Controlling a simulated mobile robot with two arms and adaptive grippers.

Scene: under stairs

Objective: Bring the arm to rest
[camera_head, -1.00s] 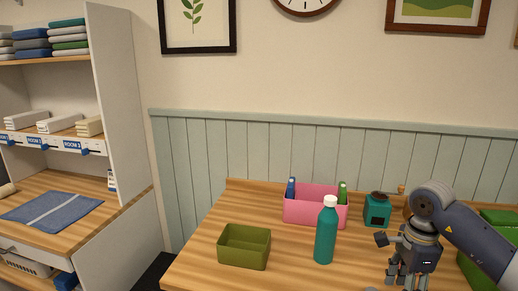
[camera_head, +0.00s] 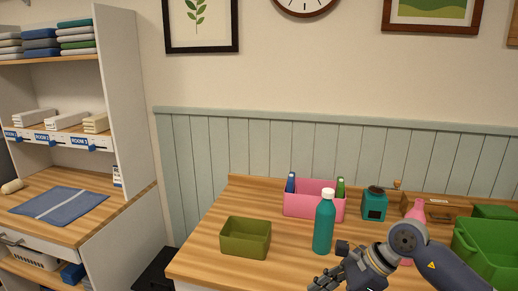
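My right arm comes in from the right edge. Its gripper (camera_head: 332,280) hangs low over the front of the wooden table (camera_head: 205,262), just below the teal bottle with a white cap (camera_head: 323,228). The fingers are partly cut off by the bottom edge, so I cannot tell whether they are open or shut. I see no object held in them. My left gripper is not in view.
An olive green bin (camera_head: 245,240) stands left on the table. A pink bin (camera_head: 300,205) with bottles, a teal canister (camera_head: 374,205), a pink bottle (camera_head: 416,209), a wooden box (camera_head: 452,209) and a green crate (camera_head: 488,258) stand behind and right. A shelf (camera_head: 125,110) is at left.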

